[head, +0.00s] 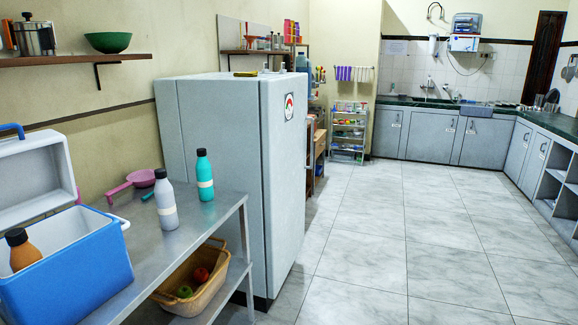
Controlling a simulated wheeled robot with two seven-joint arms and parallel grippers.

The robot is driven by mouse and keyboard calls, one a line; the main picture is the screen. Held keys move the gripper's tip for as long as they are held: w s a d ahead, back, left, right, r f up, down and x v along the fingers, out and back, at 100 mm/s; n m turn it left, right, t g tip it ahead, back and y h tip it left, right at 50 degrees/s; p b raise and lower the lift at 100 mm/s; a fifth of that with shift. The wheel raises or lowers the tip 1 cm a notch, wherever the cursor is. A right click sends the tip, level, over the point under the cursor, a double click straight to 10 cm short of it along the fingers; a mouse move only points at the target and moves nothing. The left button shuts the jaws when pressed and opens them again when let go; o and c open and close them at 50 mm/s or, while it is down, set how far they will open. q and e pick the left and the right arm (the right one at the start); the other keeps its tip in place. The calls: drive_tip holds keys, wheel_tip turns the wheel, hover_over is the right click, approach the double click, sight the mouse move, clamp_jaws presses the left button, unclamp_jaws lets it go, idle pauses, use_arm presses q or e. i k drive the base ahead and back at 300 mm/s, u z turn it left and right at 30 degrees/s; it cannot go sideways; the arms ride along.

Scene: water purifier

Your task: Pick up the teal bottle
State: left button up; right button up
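The teal bottle (205,178) has a dark cap and a pale band. It stands upright on the metal table (222,202) near its far right end. A grey-lavender bottle (166,203) with a dark cap stands upright to its left and a little nearer. The two bottles are apart. Neither of my grippers shows in the head view.
A blue cooler (70,280) with its lid open holds an orange bottle (22,250) at the table's near left. A pink pan (140,178) lies behind the bottles. A basket (195,275) with fruit sits on the lower shelf. A grey fridge (225,140) stands beyond. The tiled floor at right is clear.

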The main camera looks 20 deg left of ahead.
sight(204, 168)
drive_tip(key=u, duration=0.05)
drive_tip(key=i, duration=1.1)
drive_tip(key=u, duration=1.2)
drive_tip(key=i, duration=0.55)
drive_tip(key=u, duration=0.7)
